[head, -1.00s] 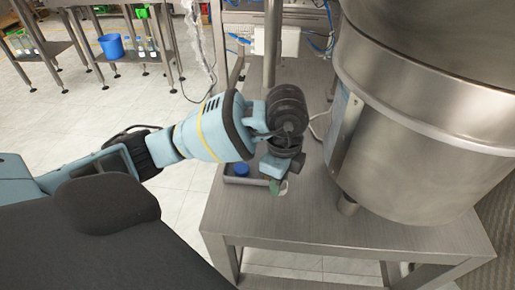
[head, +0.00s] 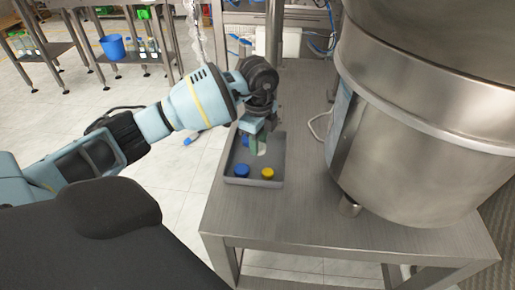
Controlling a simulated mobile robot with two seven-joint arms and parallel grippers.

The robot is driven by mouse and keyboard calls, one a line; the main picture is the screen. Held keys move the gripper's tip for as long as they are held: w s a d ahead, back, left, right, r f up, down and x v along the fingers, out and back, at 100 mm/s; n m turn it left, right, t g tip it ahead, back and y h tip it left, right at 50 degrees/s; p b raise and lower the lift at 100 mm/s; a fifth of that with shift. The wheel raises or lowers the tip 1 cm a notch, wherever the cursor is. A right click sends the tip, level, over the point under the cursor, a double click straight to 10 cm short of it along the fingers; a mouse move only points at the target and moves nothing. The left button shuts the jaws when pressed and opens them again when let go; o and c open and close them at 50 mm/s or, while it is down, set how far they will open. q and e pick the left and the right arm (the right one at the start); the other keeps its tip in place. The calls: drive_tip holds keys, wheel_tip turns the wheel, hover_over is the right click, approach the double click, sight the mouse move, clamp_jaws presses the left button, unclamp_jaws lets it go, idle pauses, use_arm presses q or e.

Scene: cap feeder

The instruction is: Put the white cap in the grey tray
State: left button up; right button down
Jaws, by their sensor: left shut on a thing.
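The grey tray (head: 254,184) sits on the metal table. A blue cap (head: 242,170) and a yellow cap (head: 267,173) lie in its front part. Another blue cap (head: 245,141) shows farther back, partly behind the gripper. My left gripper (head: 259,148) points down over the back part of the tray. It is shut on a small pale thing (head: 262,149), which looks like the white cap and is mostly hidden by the fingers. I cannot tell whether the cap touches the tray floor. My right gripper is not in view.
A large steel feeder drum (head: 420,130) stands on the table (head: 300,215) to the right of the tray. A metal post (head: 274,35) rises behind the tray. The table's front part is bare. A blue bucket (head: 112,46) is far off at the left.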

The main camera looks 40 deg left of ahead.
use_arm(q)
drive_tip(key=shift+w+a, duration=0.25)
drive_tip(key=shift+a, duration=0.15)
drive_tip(key=shift+d+f, duration=0.1)
drive_tip(key=shift+f, duration=1.7)
drive_tip(key=shift+f, duration=0.1)
drive_tip(key=o, duration=0.9)
drive_tip(key=shift+o, duration=0.2)
wheel_tip(320, 180, up, 12)
drive_tip(key=shift+p, duration=0.4)
